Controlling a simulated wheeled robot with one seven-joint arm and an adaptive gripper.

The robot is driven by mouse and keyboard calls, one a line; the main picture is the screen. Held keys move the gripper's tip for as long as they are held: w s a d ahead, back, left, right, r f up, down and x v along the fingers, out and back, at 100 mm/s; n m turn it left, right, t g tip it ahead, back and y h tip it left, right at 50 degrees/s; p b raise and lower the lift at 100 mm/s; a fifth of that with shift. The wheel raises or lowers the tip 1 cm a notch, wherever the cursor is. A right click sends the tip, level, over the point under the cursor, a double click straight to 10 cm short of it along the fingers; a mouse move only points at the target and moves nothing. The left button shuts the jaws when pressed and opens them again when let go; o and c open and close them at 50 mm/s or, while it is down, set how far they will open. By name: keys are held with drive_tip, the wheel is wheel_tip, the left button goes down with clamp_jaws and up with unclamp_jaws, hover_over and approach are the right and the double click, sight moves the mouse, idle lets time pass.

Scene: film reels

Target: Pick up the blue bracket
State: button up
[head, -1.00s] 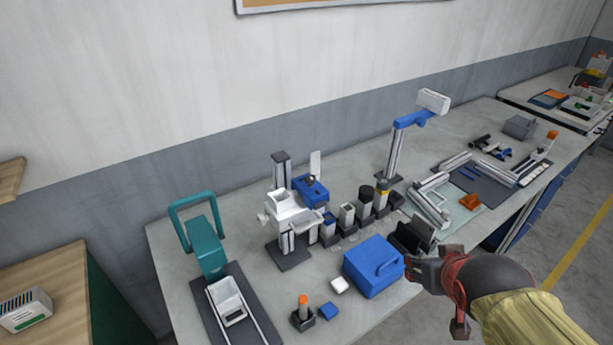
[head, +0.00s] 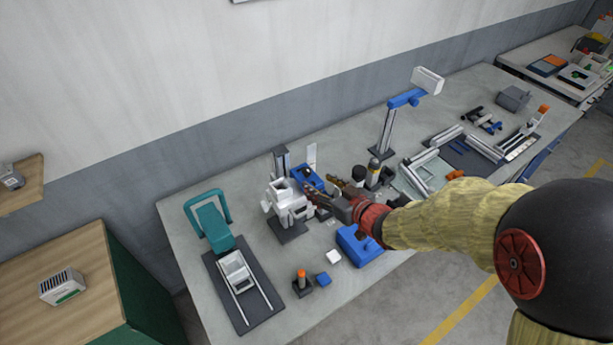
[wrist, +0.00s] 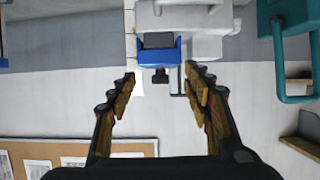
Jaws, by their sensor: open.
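A blue bracket (head: 307,177) sits on the upper part of a white machine (head: 290,205) in the head view. In the wrist view the blue bracket (wrist: 158,55) shows at the top centre, with a dark block on its face and a dark knob below it. My gripper (head: 325,190) is beside the machine, to the right of the bracket. In the wrist view my gripper (wrist: 160,80) is open and empty, its two fingers apart. The bracket lies beyond the fingertips, roughly centred between them, with no visible contact. My arm hides part of the bench.
A blue box (head: 357,246) lies under my forearm. A teal frame (head: 212,225) is at left. A tall post (head: 387,135) stands behind my arm.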

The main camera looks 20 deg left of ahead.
sight(306, 174)
drive_tip(key=x, duration=0.8)
drive_tip(key=shift+w+a+r+p, duration=0.1)
drive_tip(key=shift+r+p, duration=0.1)
drive_tip(key=shift+p, duration=0.1)
drive_tip(key=shift+c, duration=1.2)
drive_tip(key=c, duration=0.7)
drive_tip(key=shift+r, duration=0.15)
drive_tip(key=shift+c, duration=0.6)
